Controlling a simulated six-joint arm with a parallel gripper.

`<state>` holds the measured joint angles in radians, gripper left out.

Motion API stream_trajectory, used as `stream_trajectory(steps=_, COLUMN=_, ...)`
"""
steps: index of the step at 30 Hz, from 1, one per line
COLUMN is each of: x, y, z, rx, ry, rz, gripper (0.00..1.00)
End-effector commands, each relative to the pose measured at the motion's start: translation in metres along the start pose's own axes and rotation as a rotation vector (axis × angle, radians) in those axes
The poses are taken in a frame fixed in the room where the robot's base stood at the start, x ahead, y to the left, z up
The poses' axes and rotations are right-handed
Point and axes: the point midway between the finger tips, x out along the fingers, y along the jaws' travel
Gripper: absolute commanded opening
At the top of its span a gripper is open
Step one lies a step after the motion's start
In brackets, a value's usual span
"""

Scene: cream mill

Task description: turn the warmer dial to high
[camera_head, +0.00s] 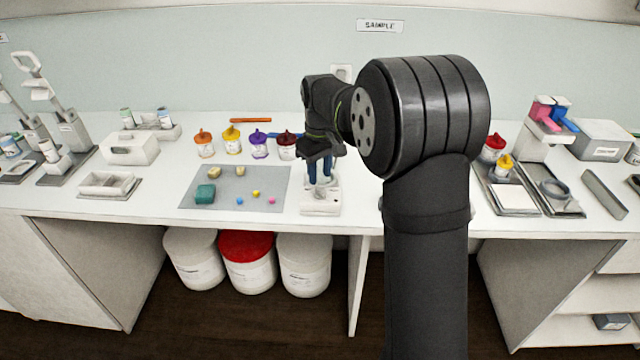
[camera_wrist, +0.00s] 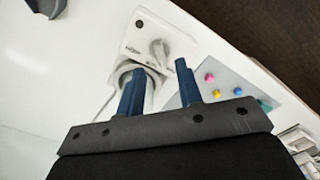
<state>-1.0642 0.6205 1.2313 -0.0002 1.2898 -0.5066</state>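The warmer (camera_head: 320,205) is a small white unit on the counter, below my gripper (camera_head: 320,170) in the head view. In the wrist view its white top (camera_wrist: 147,30) carries a small dark mark and printed label. The pale dial (camera_wrist: 160,50) sits on that face, with its pointer direction too small to read surely. My gripper (camera_wrist: 158,70) is open, its two blue fingers apart with nothing between them. The dial appears just beyond the gap between the fingertips. A round well (camera_wrist: 124,70) on the warmer is partly hidden by the left finger.
A grey mat (camera_head: 225,190) with small coloured pieces lies left of the warmer. Lidded jars, including a purple one (camera_head: 259,146), stand behind the mat. Trays (camera_head: 547,190) and a stand are at the right. The counter's front edge is close to the warmer.

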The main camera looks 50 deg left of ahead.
Motion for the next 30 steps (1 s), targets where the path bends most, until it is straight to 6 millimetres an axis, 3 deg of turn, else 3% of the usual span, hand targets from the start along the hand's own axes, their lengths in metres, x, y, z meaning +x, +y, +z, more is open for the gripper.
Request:
stream_trajectory(steps=3, x=0.021, y=0.0, z=0.0, rx=0.0, ry=-0.002, rz=-0.001, gripper=0.33)
stream_trajectory(steps=7, x=0.036, y=0.0, z=0.0, rx=0.0, ry=-0.001, rz=0.0, gripper=0.33)
stream_trajectory(steps=19, x=0.044, y=0.0, z=0.0, rx=0.0, ry=0.0, rz=0.0, gripper=0.33)
stream_trajectory(steps=24, x=0.043, y=0.0, z=0.0, rx=0.0, ry=0.0, rz=0.0, gripper=0.01)
stream_trajectory(steps=30, x=0.043, y=0.0, z=0.0, rx=0.003, ry=0.0, rz=0.0, gripper=0.0)
